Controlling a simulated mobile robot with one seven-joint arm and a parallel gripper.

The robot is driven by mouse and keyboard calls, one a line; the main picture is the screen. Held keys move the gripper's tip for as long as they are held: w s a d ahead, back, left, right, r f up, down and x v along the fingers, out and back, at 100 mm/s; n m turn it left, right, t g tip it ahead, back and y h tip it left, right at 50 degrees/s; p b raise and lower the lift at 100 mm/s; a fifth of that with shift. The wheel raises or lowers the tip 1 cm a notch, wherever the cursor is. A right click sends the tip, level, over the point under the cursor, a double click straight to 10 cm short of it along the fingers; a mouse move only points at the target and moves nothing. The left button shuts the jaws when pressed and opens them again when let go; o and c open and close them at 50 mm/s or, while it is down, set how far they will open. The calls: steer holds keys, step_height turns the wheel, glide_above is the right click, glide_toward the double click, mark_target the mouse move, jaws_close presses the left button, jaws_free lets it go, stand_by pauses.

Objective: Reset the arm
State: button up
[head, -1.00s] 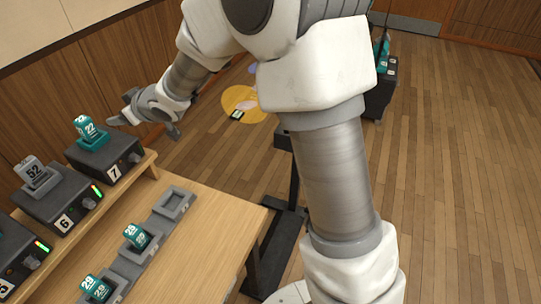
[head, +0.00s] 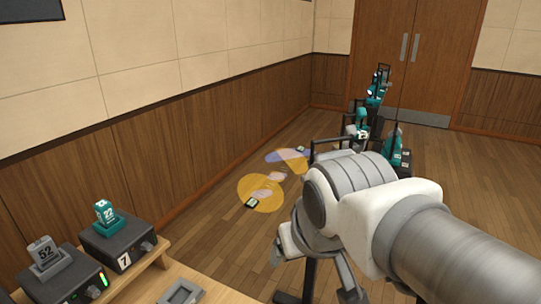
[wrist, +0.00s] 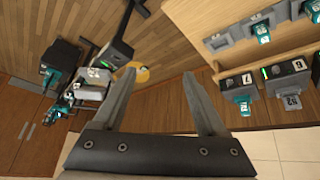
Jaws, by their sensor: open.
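My gripper shows in the wrist view (wrist: 159,73) with its two fingers apart and nothing between them. In the head view my arm comes in from the right and its end hangs low, past the bench; the fingers are hard to make out there. A teal block marked 22 (head: 107,214) stands on black box 7 (head: 120,245). A grey block marked 52 (head: 44,254) stands on black box 6 (head: 68,285). Both boxes also show at the right of the wrist view. My gripper is apart from them.
The wooden bench (head: 146,290) carries a grey tray slot (head: 181,292), which looks empty. A yellow disc (head: 262,203) lies on the floor by the panelled wall. Teal and black equipment (head: 385,145) stands near the double doors. Floor at the right is clear.

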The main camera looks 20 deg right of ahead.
steer(key=s, duration=0.3)
steer(key=shift+f+g, duration=0.3)
steer(key=shift+f, duration=0.05)
step_height(320, 180, up, 3)
steer(key=p, duration=0.2)
steer(key=shift+f+p, duration=0.2)
steer(key=shift+p, duration=0.1)
stand_by(1.2)
